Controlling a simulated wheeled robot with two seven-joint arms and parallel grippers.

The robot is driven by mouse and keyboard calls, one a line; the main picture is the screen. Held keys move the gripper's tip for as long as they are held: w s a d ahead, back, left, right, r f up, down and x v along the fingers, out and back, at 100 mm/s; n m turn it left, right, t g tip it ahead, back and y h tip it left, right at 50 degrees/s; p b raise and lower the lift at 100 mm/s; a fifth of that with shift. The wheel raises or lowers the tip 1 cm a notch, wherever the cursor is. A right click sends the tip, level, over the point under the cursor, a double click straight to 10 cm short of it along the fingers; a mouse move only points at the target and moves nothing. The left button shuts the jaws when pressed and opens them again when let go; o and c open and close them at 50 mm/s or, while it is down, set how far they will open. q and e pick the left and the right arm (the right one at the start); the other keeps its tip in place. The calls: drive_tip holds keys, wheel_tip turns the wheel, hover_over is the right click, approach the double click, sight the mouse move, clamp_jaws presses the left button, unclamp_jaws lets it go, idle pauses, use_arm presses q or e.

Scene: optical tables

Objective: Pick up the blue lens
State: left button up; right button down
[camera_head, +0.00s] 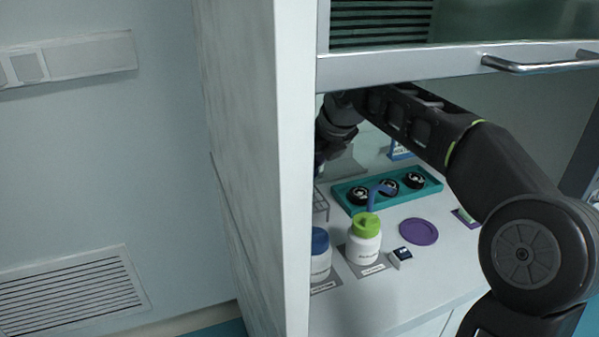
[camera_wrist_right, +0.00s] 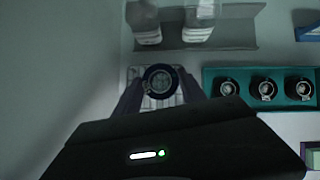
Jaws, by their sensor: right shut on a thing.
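The blue lens (camera_wrist_right: 160,80), a round piece with a dark blue rim and a pale centre, shows in the right wrist view. My right gripper (camera_wrist_right: 161,92) is shut on it, with one finger on each side. A white rack (camera_wrist_right: 137,76) lies under and around the lens in that view; I cannot tell whether the lens still touches it. In the head view my right arm reaches in from the right to the left part of the cabinet, where its end is partly hidden by the side panel. The rack (camera_head: 320,204) also shows there. My left gripper is not in view.
A teal tray (camera_head: 345,187) with three black round pieces stands right of the rack. In front are a green-capped bottle (camera_head: 363,246), a blue-capped bottle (camera_head: 320,262), a small dark box (camera_head: 401,256) and a purple disc (camera_head: 418,231). The cabinet's side panel (camera_head: 265,150) and raised sash (camera_head: 420,65) bound the space.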

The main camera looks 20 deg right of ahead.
drive_tip(key=d+p, duration=0.1)
drive_tip(key=d, duration=1.6)
drive_tip(key=shift+s+d, duration=0.3)
drive_tip(key=shift+s, duration=0.15)
drive_tip(key=shift+f, duration=0.1)
